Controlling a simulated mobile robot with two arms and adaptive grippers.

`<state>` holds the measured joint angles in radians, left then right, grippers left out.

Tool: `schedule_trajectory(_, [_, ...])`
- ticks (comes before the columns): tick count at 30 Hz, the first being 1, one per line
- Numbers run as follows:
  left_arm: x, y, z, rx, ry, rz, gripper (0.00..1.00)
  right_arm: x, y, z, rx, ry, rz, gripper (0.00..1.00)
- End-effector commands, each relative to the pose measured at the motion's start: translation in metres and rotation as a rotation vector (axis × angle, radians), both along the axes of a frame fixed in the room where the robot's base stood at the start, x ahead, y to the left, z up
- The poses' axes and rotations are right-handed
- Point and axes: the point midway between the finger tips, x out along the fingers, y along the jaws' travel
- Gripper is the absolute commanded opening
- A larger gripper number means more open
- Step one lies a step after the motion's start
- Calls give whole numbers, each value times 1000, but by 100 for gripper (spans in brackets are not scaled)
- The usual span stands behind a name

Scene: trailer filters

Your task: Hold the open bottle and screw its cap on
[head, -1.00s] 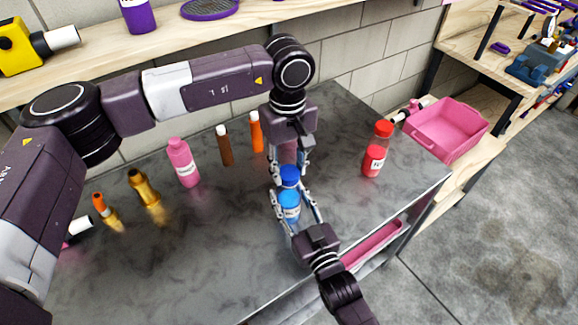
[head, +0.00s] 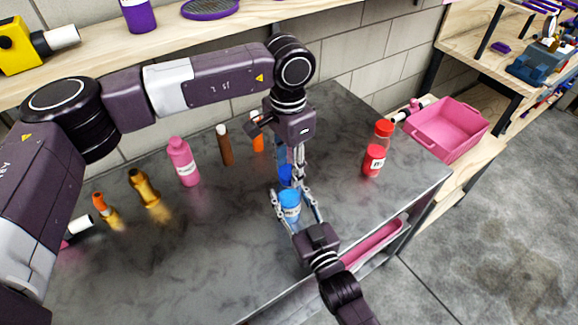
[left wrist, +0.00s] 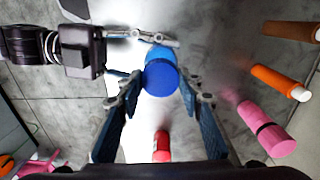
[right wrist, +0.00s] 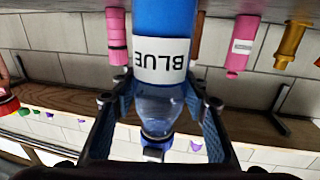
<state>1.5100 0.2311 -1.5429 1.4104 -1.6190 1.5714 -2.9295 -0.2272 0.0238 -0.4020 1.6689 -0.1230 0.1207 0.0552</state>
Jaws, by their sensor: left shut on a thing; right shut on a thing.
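The blue bottle (head: 290,207) stands over the grey table in the head view, held by my right gripper (head: 290,196), which is shut around its side. In the right wrist view the bottle appears upside down with a label reading BLUE (right wrist: 162,61) and a clear shoulder. The blue cap (head: 286,174) is at the bottle's mouth, in my left gripper (head: 294,170), which is shut on it from above. The left wrist view shows the blue cap (left wrist: 160,77) between the left fingers. Whether the cap is seated on the neck is hidden.
A red bottle (head: 374,160) stands to the right. A pink bottle (head: 183,163), a brown one (head: 225,146), an orange one (head: 257,134) and gold ones stand at the left and back. A pink bin (head: 450,128) is at the far right. The front-left table is clear.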

Motion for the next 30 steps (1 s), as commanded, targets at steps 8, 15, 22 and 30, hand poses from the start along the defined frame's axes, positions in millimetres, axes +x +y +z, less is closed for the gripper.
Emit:
schedule_trajectory(8, [1,0,1,1,-1,-6,24,0,0,0,0,1,0,0])
schedule_trajectory(15, [0,0,0,1,-1,-5,51,0,0,0,0,1,0,0])
schedule_trajectory(22, [0,0,1,1,-1,-4,51,0,0,0,0,1,0,0])
schedule_trajectory(30, [1,0,29,0,-4,-4,51,0,0,0,0,1,0,0])
